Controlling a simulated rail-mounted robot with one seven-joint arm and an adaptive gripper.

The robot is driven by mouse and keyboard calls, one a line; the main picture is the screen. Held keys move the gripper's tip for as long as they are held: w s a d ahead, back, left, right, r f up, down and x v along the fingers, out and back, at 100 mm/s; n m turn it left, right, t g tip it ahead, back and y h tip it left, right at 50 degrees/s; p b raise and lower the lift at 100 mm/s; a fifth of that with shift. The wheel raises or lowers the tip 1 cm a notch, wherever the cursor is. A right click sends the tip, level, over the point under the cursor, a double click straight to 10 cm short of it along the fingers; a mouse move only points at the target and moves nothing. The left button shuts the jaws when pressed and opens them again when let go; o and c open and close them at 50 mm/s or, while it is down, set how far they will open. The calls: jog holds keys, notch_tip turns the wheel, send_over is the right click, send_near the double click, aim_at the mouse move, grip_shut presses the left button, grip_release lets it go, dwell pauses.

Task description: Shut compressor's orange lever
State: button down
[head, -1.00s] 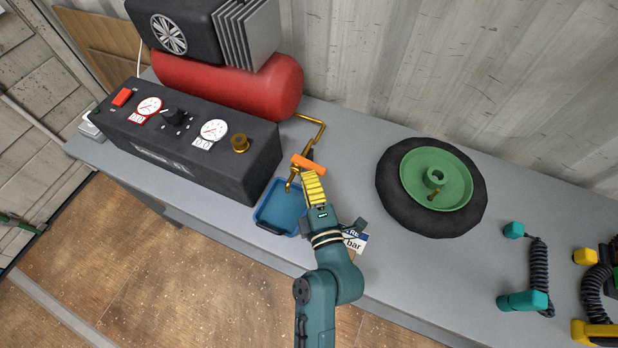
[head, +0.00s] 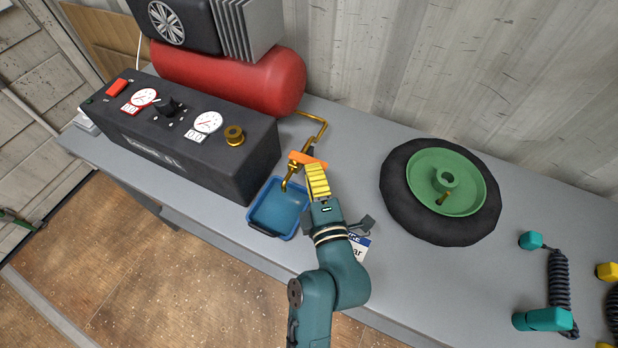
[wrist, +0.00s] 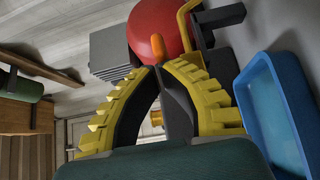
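The compressor's orange lever (head: 309,159) lies crosswise over the brass pipe (head: 316,136), above the blue tray. My gripper (head: 313,168) has its yellow fingertips right at the lever, on its near side. In the wrist view the two yellow fingers (wrist: 158,66) come together at the tips and look shut. The orange lever (wrist: 158,44) shows just beyond the tips there. I cannot tell whether they touch it. The compressor has a red tank (head: 235,80) and a black panel box (head: 190,150) with two gauges.
The blue tray (head: 252,222) stands under the pipe's spout, left of my gripper; it also shows in the wrist view (wrist: 250,110). A wheel with a green hub (head: 440,185) lies to the right. A white card (head: 358,249) lies beside my wrist. Coiled hoses are at far right.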

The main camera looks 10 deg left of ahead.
jog(key=shift+s, duration=0.1)
jog(key=a+v, duration=0.1)
jog(key=v, duration=1.2)
jog(key=shift+s+b, duration=0.2)
jog(key=shift+b, duration=0.1)
jog(key=shift+a, duration=0.1)
